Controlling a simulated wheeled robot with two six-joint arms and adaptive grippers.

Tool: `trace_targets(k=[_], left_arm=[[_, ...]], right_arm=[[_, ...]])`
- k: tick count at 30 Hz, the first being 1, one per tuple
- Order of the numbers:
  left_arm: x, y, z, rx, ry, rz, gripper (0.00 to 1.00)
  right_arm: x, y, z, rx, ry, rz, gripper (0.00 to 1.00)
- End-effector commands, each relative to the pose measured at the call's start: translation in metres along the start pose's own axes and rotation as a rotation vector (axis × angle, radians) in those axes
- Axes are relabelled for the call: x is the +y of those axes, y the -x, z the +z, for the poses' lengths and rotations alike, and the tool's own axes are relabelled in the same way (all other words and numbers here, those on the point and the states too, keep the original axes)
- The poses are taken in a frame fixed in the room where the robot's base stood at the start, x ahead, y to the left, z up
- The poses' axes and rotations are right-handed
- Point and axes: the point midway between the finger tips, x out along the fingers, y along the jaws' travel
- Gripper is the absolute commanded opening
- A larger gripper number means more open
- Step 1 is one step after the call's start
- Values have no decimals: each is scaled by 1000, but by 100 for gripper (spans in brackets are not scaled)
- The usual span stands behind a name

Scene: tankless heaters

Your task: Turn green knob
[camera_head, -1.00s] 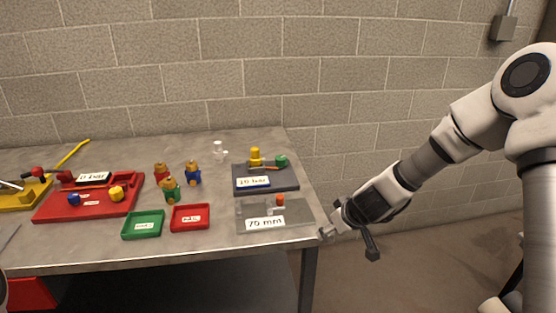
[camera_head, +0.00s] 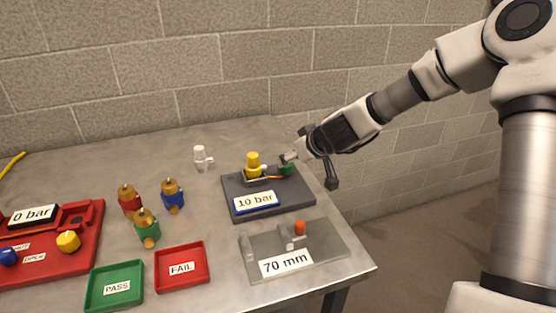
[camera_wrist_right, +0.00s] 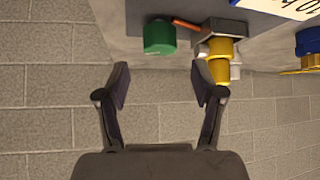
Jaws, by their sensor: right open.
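The green knob (camera_head: 287,169) is at the right end of the dark grey plate (camera_head: 270,212) labelled 10 bar, beside a yellow cylinder (camera_head: 253,162). In the right wrist view the green knob (camera_wrist_right: 160,38) lies ahead of the open fingers, on an orange stem. My right gripper (camera_head: 290,156) is by the knob at the table's right edge; its fingers are open and empty (camera_wrist_right: 161,86), apart from the knob in the wrist view. My left gripper is not in view.
A light grey plate labelled 70 mm (camera_head: 330,247) is in front. Green PASS (camera_head: 115,263) and red FAIL (camera_head: 205,252) trays, several brass valves (camera_head: 146,222), a clear fitting (camera_head: 202,161) and a red panel (camera_head: 75,265) lie left. A block wall stands behind the table.

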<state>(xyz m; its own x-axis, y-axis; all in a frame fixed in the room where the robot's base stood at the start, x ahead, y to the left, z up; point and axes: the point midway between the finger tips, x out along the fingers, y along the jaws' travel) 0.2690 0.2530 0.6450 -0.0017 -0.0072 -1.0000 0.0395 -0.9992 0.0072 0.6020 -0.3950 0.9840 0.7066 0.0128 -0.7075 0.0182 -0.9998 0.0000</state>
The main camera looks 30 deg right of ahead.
Motion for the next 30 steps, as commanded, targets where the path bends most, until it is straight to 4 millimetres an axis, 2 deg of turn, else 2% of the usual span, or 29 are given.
trace_targets(k=[1,7,11,17,18,23,30], left_arm=[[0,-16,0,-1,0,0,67],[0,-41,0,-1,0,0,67],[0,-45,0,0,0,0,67],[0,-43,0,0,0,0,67],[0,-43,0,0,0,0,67],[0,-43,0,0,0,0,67],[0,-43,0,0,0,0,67]], right_arm=[[0,-16,7,-2,3,1,67],[0,-53,6,-2,2,2,67],[0,-62,3,-1,1,0,67],[0,-62,1,-1,0,-1,67],[0,-62,1,-1,0,-1,64],[0,-62,1,-1,0,-1,7],[0,-62,1,-2,-2,3,7]])
